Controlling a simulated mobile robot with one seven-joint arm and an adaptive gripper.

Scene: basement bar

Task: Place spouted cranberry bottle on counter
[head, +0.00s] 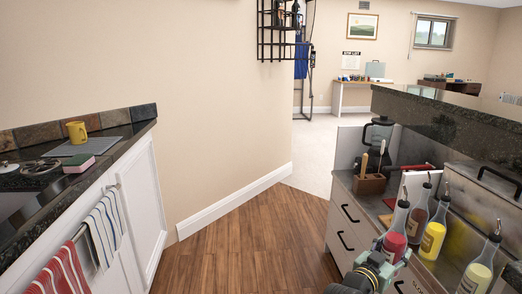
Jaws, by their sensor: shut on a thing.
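A clear spouted bottle with red content, the spouted cranberry bottle (391,246), stands upright in the lower right of the head view. My gripper (391,262) reaches in from the bottom edge and is shut on its lower part. The bottle's base is hidden by my gripper, so I cannot tell whether it touches anything. A dark stone counter (113,152) runs along the left wall. Another dark stone counter (450,108) is raised at the right, above the low bar surface beside the bottles.
Another red spouted bottle (416,223) and two yellow ones (432,241) (476,277) stand close by. A wooden utensil block (369,184) is behind them. The left counter holds a yellow mug (77,132), a grey mat (92,147) and a small box (78,163). The wood floor (235,248) between is clear.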

